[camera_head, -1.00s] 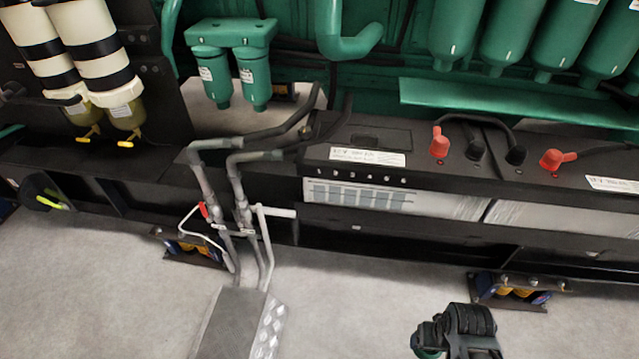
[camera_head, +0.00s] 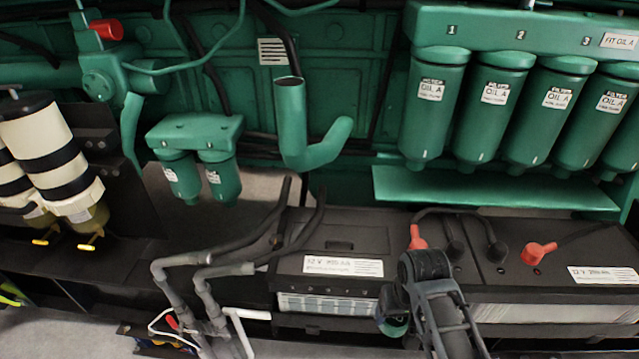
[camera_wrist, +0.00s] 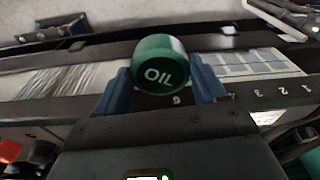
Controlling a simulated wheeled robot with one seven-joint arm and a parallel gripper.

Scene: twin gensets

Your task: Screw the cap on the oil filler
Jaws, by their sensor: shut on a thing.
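The green cap marked "OIL" (camera_wrist: 160,72) is between the two blue fingers of my gripper (camera_wrist: 163,88), which is shut on it. In the head view my gripper (camera_head: 392,312) is in front of the batteries, and the green edge of the cap (camera_head: 394,328) shows below it, partly hidden. The oil filler is the bent green pipe (camera_head: 292,125) in the middle of the head view, with its open, uncapped mouth facing up. My gripper and the cap are well below and to the right of that mouth, apart from it.
Batteries (camera_head: 340,240) with red and black terminals lie below the filler. Green oil filters (camera_head: 435,105) stand to its right, above a green ledge (camera_head: 490,190). Two small green filters (camera_head: 198,150) hang to its left. Grey pipes (camera_head: 205,290) rise at lower left.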

